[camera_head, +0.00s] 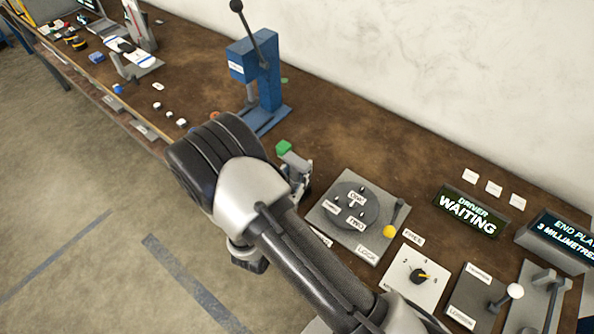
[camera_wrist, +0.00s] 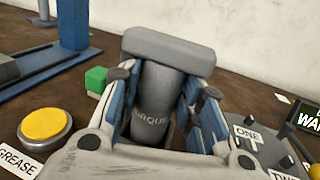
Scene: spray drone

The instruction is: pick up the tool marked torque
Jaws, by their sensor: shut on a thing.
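The tool marked TORQUE (camera_wrist: 160,90) is a dark grey cylinder with a wide, lighter grey block-shaped head (camera_wrist: 168,48), seen in the wrist view. My gripper (camera_wrist: 161,102) is shut on its cylinder, with blue-lined fingers on both sides. The lettering is partly in shadow, and the tool's lower end is hidden by my gripper. In the head view my gripper (camera_head: 297,178) is over the bench beside the round-disc fixture, partly hidden by my arm. I cannot tell whether the tool touches the bench.
A green block (camera_head: 283,147) is close to my gripper. A blue lever press (camera_head: 262,85) stands behind it. The labelled disc fixture (camera_head: 330,212) is to the right. A yellow GREASE button (camera_wrist: 45,126) shows at left in the wrist view.

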